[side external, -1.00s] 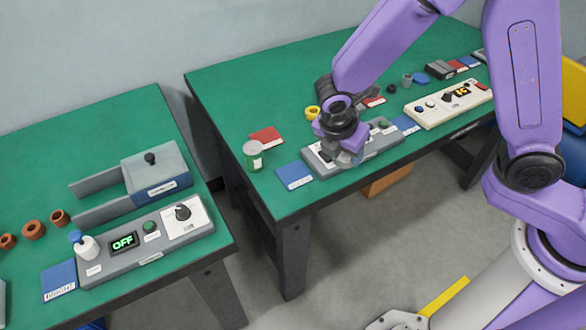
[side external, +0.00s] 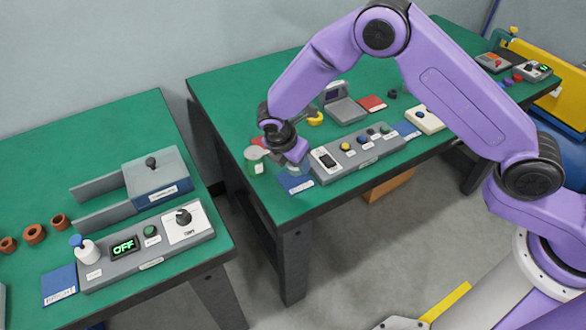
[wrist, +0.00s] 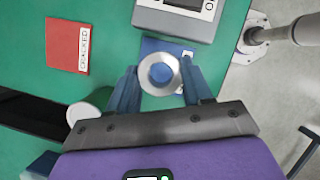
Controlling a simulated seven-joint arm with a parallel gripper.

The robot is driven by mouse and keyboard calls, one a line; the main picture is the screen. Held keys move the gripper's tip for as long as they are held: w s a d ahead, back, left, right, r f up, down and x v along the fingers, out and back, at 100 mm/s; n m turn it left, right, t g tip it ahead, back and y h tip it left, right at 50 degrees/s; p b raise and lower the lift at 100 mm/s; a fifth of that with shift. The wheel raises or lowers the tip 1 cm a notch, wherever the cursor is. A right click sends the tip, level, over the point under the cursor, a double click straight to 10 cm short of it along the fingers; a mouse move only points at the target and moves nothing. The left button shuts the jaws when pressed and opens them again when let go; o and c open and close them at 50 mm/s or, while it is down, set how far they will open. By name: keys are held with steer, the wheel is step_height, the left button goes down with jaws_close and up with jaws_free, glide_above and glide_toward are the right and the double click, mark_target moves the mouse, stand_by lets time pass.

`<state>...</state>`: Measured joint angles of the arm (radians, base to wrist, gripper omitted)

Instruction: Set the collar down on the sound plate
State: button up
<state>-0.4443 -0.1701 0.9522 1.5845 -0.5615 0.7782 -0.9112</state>
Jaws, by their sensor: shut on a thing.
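My gripper (side external: 292,166) is low over the blue plate (side external: 297,185) at the front left of the far table. In the wrist view, my gripper (wrist: 160,82) is shut on the collar (wrist: 144,76), a pale grey ring with blue showing through its hole. The blue plate (wrist: 152,46) lies beneath it, its label partly covered. I cannot tell whether the collar touches the plate. A red plate (wrist: 67,46) marked "CRACKED" lies to the left in the wrist view. In the side view this red plate (side external: 258,141) is mostly hidden.
A green-and-white can (side external: 254,160) stands just left of my gripper. A grey button panel (side external: 357,152) lies close on the right. A yellow ring (side external: 314,119) and a grey device (side external: 345,107) are behind. The table's front edge is near the blue plate.

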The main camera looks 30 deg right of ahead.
mark_target(290, 165)
steer(key=shift+w+a+f, duration=0.1)
steer(key=shift+w+f, duration=0.15)
steer(key=shift+f, duration=1.55)
steer(key=shift+f, duration=0.15)
steer(key=o, duration=1.2)
steer(key=v, duration=1.2)
steer(key=shift+r, duration=0.2)
